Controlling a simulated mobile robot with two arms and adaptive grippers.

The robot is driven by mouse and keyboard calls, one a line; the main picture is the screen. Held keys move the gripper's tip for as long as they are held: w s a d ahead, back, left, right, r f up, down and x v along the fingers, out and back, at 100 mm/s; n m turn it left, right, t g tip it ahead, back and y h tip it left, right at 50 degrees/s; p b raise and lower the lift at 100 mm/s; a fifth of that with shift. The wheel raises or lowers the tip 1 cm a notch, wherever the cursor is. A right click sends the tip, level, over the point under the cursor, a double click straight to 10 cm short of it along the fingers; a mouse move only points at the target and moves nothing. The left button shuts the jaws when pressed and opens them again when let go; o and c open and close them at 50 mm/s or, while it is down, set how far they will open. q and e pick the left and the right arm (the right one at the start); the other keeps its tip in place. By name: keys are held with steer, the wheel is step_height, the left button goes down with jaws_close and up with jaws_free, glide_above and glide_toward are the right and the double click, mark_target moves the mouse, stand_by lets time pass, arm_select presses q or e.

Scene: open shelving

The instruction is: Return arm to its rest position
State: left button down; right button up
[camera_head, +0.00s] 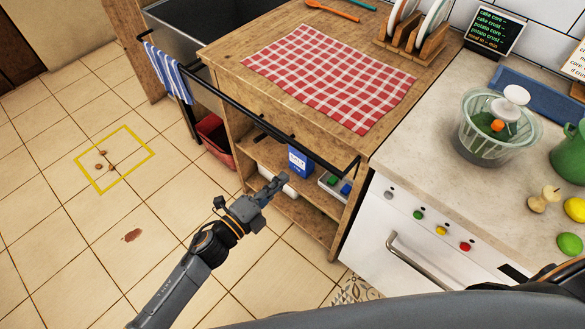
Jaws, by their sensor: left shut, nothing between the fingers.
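My left gripper (271,186) is shut and empty. It is in front of the open lower shelves of the wooden counter unit, its arm coming up from the bottom left of the picture. The fingertips point toward a white object (281,187) on the shelf, partly hidden behind them; I cannot tell whether they touch it. A dark grey part of my own body fills the bottom edge. My right gripper does not show.
The wooden counter (225,55) bears a red checked cloth (329,76). A black rail (262,124) runs along its front, with a striped towel (167,72). A blue box (300,161) stands on the shelf. A white oven (395,235) is at right. The tiled floor at left is mostly clear.

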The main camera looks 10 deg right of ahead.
arm_select(q)
steer(key=s+a+f+n+y+p, duration=0.1)
steer(key=s+a+f+n+y, duration=0.15)
steer(key=a+f+n, duration=0.5)
steer(key=s+a+f+n+g+y+p, duration=0.15)
steer(key=a+f+y, duration=0.3)
steer(key=f, duration=0.55)
steer(key=s+a+f+n+y, duration=0.3)
steer(key=a+f+n, duration=0.3)
steer(key=a+f, duration=0.15)
steer(key=s+a+f+n+g+y, duration=0.1)
steer(key=s+f, duration=0.4)
steer(key=s, duration=0.6)
steer(key=s+a+f+n+g+y+p, duration=0.1)
steer(key=s+a+f+n+g, duration=0.3)
steer(key=s, duration=0.6)
steer(key=s+a+f+n+g+y, duration=0.2)
steer(key=s+f+n, duration=0.4)
steer(key=s, duration=0.5)
steer(key=shift+s+a+f+g+p, duration=0.35)
steer(key=shift+a+g, duration=0.4)
steer(key=shift+a, duration=0.35)
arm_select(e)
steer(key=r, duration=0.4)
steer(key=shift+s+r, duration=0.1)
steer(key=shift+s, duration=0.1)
